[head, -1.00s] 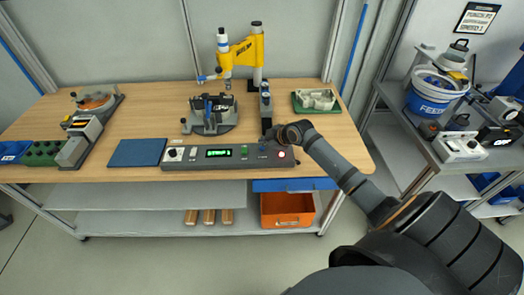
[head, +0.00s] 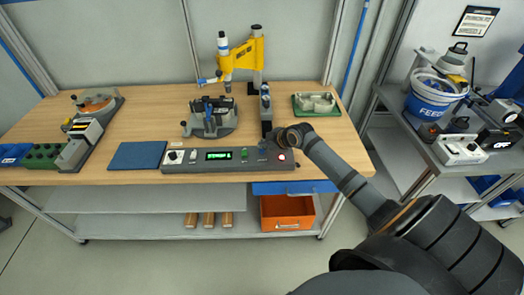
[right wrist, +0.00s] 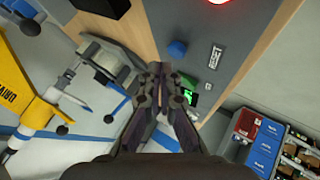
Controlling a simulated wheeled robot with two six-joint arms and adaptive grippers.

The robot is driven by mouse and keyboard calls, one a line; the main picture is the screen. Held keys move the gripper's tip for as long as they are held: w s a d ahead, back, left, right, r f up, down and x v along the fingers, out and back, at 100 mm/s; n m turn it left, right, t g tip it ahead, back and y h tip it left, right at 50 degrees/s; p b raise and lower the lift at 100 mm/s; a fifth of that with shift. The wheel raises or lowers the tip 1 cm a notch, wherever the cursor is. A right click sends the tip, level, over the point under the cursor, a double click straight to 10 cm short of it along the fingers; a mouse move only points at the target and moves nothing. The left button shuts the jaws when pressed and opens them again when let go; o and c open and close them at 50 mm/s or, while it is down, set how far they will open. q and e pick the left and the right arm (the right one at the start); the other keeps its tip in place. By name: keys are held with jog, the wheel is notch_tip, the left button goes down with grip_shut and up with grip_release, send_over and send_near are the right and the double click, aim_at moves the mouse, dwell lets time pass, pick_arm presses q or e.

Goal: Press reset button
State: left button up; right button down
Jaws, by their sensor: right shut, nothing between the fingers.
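The grey control panel (head: 222,167) lies along the front of the bench, with a lit green display (head: 218,155), a green button (head: 244,154) and a lit red light (head: 282,157). In the right wrist view a blue round button (right wrist: 177,48) sits on the panel beside a RESET label (right wrist: 215,56). My right gripper (head: 268,145) is over the right part of the panel, shut and empty. In the right wrist view its closed fingertips (right wrist: 165,75) appear just below the blue button in the picture, apart from it. My left gripper is not in view.
A yellow press (head: 243,52) and a dark fixture (head: 209,120) stand behind the panel. A blue mat (head: 137,155) lies left of it, and a green tray (head: 316,104) lies behind right. An orange bin (head: 287,212) sits below the bench.

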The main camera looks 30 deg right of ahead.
aim_at(263, 151)
jog(key=shift+f, duration=0.15)
jog(key=shift+f, duration=0.3)
jog(key=shift+f+b, duration=0.5)
jog(key=shift+b, duration=0.1)
dwell(0.6)
jog(key=shift+r, duration=0.1)
jog(key=shift+r+p, duration=0.85)
notch_tip(263, 151, up, 5)
jog(key=p, duration=0.4)
jog(key=shift+r, duration=0.1)
dwell(0.3)
